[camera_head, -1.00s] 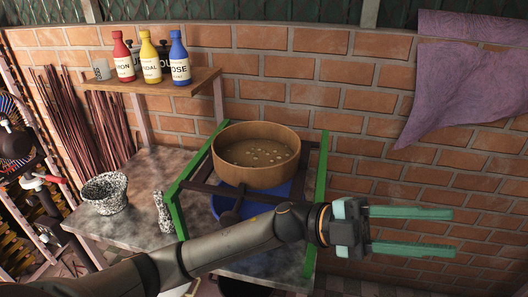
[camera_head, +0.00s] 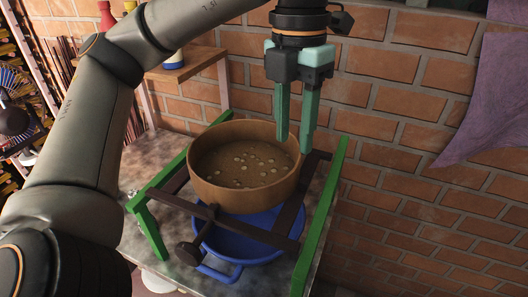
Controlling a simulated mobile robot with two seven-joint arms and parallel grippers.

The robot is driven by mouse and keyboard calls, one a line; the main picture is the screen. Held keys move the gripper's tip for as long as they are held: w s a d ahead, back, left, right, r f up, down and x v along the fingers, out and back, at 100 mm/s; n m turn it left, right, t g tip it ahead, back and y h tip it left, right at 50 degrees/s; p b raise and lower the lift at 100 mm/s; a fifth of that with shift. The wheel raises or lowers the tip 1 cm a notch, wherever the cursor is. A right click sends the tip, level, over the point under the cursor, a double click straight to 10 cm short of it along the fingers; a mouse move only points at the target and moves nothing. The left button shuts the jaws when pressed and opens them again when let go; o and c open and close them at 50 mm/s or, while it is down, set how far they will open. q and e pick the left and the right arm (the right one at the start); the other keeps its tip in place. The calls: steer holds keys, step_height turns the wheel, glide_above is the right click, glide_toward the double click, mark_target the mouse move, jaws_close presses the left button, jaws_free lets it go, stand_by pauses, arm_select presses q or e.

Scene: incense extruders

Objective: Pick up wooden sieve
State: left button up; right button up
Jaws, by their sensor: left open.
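The round wooden sieve (camera_head: 243,196) rests on a dark wooden frame with green rails, above a blue basin. Several small pale bits lie inside it. My left gripper (camera_head: 294,146) is open and points down at the sieve's far right rim. Its two green fingers are apart, and one overlaps the rim in the picture. I cannot tell whether the fingers straddle the wall or touch it. My right gripper is not in view.
The blue basin (camera_head: 240,247) sits under the frame (camera_head: 287,222) on a grey stone table (camera_head: 142,163). A green rail (camera_head: 322,215) stands right of the sieve. A brick wall (camera_head: 400,150) is close behind. My left arm hides much of the left side.

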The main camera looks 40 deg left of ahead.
mark_target(284, 175)
arm_select(q)
steer(key=shift+n+y, duration=0.3)
steer(key=shift+w+a+f+b, duration=0.2)
steer(key=shift+a+f+b, duration=0.25)
steer(key=shift+f, duration=1.5)
steer(key=shift+w+a+f+b, duration=0.2)
steer(key=shift+f+b, duration=0.3)
steer(key=shift+f, duration=1.4)
steer(key=shift+w+a+f+b, duration=0.15)
steer(key=shift+a+f+b, duration=0.3)
steer(key=shift+f, duration=1.5)
jaws_close()
